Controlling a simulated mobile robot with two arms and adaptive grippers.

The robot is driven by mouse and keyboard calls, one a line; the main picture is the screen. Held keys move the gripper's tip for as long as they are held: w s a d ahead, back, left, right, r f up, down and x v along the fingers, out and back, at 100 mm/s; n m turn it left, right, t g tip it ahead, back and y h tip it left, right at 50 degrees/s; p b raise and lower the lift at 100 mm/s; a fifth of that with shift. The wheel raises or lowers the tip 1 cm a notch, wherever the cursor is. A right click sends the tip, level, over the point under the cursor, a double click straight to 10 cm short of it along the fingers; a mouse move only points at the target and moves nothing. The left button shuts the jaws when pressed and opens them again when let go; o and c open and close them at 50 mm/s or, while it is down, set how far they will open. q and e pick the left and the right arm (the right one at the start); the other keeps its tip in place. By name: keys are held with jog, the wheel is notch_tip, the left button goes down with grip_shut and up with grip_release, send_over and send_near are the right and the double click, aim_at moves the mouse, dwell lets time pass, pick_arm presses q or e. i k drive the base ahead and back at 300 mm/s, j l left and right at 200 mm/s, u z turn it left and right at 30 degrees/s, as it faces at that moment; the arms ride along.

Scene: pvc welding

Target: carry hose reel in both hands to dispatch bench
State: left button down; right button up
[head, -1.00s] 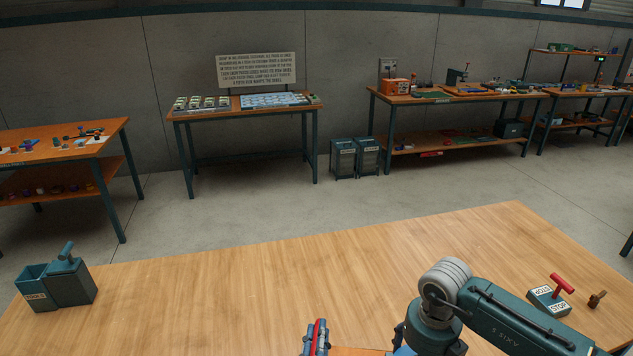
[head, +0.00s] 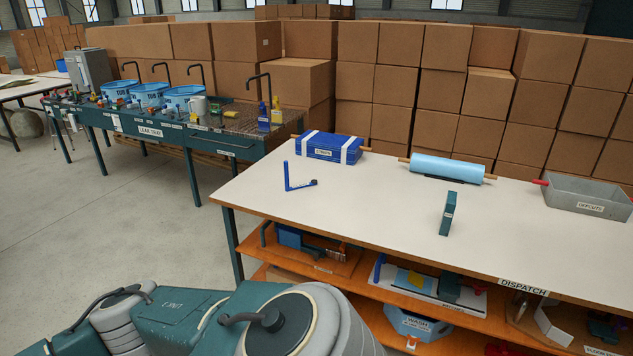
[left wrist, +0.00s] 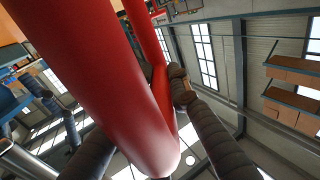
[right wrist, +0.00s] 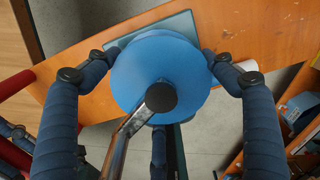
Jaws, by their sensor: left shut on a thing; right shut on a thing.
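The dispatch bench (head: 400,225) stands ahead and right in the head view, with a white top and a DISPATCH label on its front edge. The hose reel is below the head view. In the left wrist view, thick red tubes (left wrist: 95,70) cross close to the camera, and my left gripper (left wrist: 150,100) has its dark ribbed fingers around them. In the right wrist view, a round blue part (right wrist: 135,75) with a metal rod and black knob sits between the fingers of my right gripper (right wrist: 160,62), which is shut on it. The exact finger contacts are partly hidden.
On the bench top are a blue strapped case (head: 330,147), a blue roll (head: 447,167), a grey offcuts bin (head: 588,197), a blue square (head: 297,180) and a small teal block (head: 447,213). The near left top is clear. Open floor (head: 90,220) lies left; a leak-test bench (head: 185,125) stands behind.

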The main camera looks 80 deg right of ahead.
aim_at(373, 212)
jog(key=z, duration=1.4)
jog(key=i+l+z, duration=0.15)
jog(key=i+z, duration=0.25)
jog(key=i+l+z, duration=0.1)
jog(key=z, duration=0.3)
jog(key=i+z, duration=0.15)
jog(key=i, duration=0.4)
jog(key=i+j+z, duration=0.2)
jog(key=i, duration=0.3)
jog(key=i+j+z, duration=0.15)
jog(key=i, duration=0.4)
jog(key=i+z, duration=0.2)
jog(key=z, duration=0.2)
jog(key=i+z, duration=0.2)
jog(key=z, duration=0.2)
jog(key=i+z, duration=0.15)
jog(key=z, duration=0.25)
